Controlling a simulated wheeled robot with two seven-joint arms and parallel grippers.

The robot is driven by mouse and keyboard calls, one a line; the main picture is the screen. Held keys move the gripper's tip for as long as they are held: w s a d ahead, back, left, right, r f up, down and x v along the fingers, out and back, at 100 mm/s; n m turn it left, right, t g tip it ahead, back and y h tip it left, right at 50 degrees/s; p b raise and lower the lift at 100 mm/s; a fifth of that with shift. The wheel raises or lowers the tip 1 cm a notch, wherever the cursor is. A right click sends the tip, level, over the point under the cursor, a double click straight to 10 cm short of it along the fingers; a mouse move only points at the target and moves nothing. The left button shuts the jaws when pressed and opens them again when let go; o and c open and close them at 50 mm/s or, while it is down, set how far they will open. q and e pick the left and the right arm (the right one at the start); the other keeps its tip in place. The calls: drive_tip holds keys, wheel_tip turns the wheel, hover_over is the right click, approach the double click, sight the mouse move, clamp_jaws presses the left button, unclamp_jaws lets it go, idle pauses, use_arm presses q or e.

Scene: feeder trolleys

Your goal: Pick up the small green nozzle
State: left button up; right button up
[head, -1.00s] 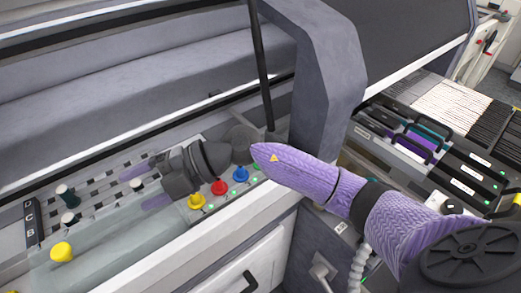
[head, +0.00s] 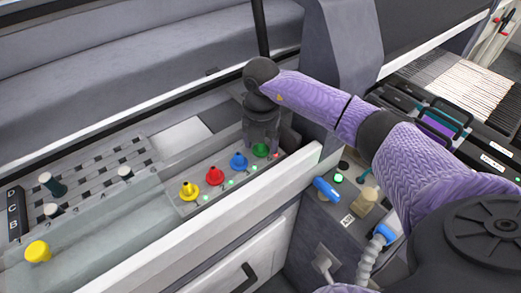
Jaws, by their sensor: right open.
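The small green nozzle (head: 261,152) sits at the right end of a row on a grey tray, partly hidden by my gripper. Blue (head: 239,161), red (head: 215,176) and yellow (head: 189,191) nozzles stand to its left in the same row. My right gripper (head: 261,142) points down directly over the green nozzle. Its jaws are open, with one finger on each side of the nozzle's top in this view. I cannot tell whether they touch it. My left gripper is not in view.
A slotted rack (head: 92,176) with several dark and white nozzles lies to the left. A larger yellow knob (head: 38,251) is at the lower left. A pale front rail (head: 225,222) runs before the nozzle tray, and a grey post (head: 345,60) stands right behind my arm.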

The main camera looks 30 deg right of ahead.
drive_tip(key=shift+r, duration=0.15)
clamp_jaws()
